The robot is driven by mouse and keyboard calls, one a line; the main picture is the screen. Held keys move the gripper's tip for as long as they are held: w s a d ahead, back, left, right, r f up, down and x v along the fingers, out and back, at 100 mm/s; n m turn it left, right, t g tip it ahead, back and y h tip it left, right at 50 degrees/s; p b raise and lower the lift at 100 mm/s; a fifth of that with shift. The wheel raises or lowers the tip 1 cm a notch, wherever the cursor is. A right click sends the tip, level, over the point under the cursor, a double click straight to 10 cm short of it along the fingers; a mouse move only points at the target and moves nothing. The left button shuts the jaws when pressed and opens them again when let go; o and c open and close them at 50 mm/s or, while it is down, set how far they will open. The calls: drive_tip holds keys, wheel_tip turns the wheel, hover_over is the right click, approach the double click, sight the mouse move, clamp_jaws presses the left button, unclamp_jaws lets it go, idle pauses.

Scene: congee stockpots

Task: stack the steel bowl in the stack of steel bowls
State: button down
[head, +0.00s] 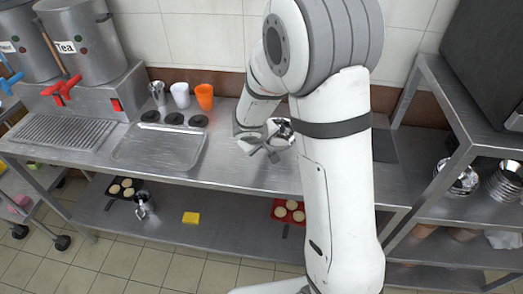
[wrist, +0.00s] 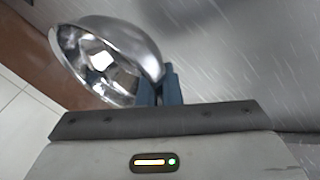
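A shiny steel bowl (wrist: 135,42) is tilted on its side in the wrist view, its hollow facing left. The blue fingers of my gripper (wrist: 164,84) pinch its rim. In the head view my gripper (head: 270,148) is above the steel counter, and the bowl (head: 284,128) shows only partly behind it and my arm. Steel bowls stand nested on the right-hand shelf: one stack (head: 506,182) at the right edge, and another bowl or stack (head: 462,180) to its left, partly behind the shelf post.
The counter (head: 230,158) is clear around my gripper. A shallow steel tray (head: 160,148), several cups (head: 181,95) and the tea urns (head: 82,42) are to the left. The right rack's post (head: 440,178) and upper shelf (head: 480,120) border the bowls.

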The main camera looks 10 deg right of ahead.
drive_tip(key=shift+f, duration=1.4)
drive_tip(key=shift+b, duration=0.3)
drive_tip(key=shift+f, duration=0.2)
drive_tip(key=c, duration=1.6)
unclamp_jaws()
drive_tip(key=shift+r, duration=0.1)
drive_tip(key=shift+r, duration=0.1)
